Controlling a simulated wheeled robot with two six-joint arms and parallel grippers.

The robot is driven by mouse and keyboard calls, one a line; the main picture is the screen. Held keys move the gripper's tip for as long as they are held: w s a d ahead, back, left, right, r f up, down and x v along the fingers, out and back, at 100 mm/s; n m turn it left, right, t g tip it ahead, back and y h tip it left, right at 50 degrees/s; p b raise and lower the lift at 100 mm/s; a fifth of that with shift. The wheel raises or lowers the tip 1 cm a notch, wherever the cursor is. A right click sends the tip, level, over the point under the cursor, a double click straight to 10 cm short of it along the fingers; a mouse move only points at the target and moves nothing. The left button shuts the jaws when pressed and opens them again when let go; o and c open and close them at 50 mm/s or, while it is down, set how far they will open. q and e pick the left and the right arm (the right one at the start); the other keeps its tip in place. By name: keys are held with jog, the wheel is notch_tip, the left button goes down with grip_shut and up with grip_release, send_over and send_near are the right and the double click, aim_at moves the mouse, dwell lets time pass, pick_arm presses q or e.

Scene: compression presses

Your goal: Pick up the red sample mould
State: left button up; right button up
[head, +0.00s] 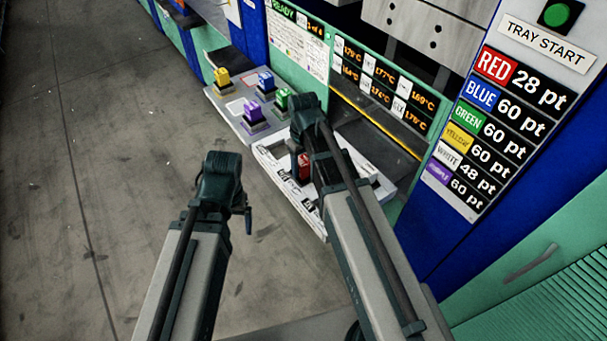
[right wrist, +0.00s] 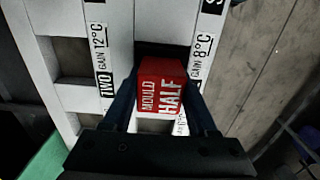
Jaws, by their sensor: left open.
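The red sample mould (right wrist: 162,92), a small red block lettered "MOULD HALF", fills the space between the two fingers of my right gripper (right wrist: 162,100) in the right wrist view. No clear gap shows on either side, so the gripper looks shut on it. In the head view the mould (head: 304,166) shows red beside my right gripper, over the white tray (head: 270,157), partly hidden by my arm. I cannot tell whether it is lifted clear of the tray. My left gripper (head: 222,170) is open and empty, left of the tray and over the floor.
A grey platform beyond the tray bears yellow (head: 222,77), blue (head: 265,83), purple (head: 253,113) and green (head: 283,98) moulds. The press panel with temperature displays (head: 382,85) rises behind the tray. A blue and green cabinet (head: 500,230) stands at right. The floor at left is clear.

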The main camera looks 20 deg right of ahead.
grip_shut()
jog(key=shift+r, duration=0.1)
dwell(0.3)
